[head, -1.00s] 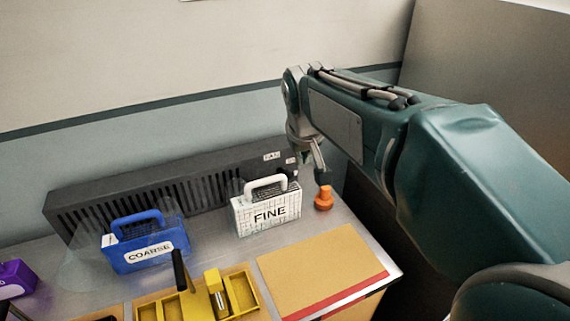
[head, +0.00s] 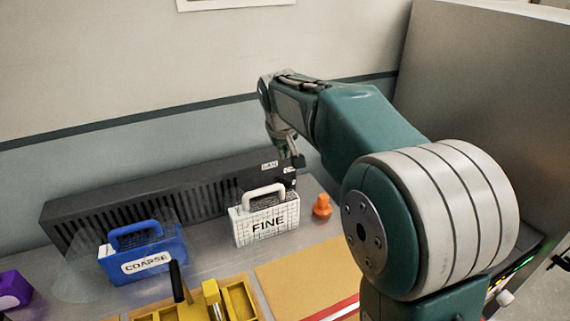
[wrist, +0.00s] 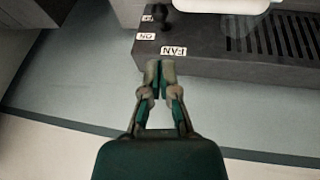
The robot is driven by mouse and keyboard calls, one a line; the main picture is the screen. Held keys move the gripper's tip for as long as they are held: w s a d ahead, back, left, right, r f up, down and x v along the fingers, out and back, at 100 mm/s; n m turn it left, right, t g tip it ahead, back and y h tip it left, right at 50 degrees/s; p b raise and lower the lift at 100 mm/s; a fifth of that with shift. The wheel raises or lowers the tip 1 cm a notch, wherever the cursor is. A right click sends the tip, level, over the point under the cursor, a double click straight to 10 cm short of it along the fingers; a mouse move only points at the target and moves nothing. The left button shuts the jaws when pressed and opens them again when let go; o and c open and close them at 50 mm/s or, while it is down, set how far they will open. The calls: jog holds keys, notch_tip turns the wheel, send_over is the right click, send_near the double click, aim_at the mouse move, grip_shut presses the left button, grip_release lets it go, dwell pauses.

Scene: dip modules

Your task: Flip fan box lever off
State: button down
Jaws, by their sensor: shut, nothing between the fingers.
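The fan box (head: 150,195) is a long dark slotted box against the wall, with a FAN label near its right end. In the wrist view, the fan box (wrist: 230,55) shows FAN and ON labels, with a small dark lever (wrist: 164,20) beside the ON label. Which way the lever leans is hard to tell. My gripper (wrist: 161,68) is shut and empty, its tips over the box edge near the FAN label and apart from the lever in the picture. In the head view, my gripper (head: 297,160) is by the box's right end.
A white FINE module (head: 267,220) and a blue COARSE module (head: 145,255) stand in front of the box. An orange knob-shaped piece (head: 322,207) stands right of FINE. A yellow tray (head: 240,300) is at the front. A tall grey panel (head: 480,100) bounds the right.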

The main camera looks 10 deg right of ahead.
aim_at(288, 182)
jog(key=x, duration=1.2)
jog(key=shift+d+f, duration=0.1)
jog(key=shift+f, duration=0.25)
jog(key=shift+f, duration=0.1)
jog(key=shift+s+d+f, duration=0.1)
jog(key=shift+s+f, duration=0.3)
jog(key=shift+f, duration=0.1)
jog(key=shift+r, duration=0.85)
jog(key=shift+r, duration=0.1)
jog(key=s+v, duration=0.1)
jog(key=v, duration=1.2)
jog(key=shift+s, duration=0.3)
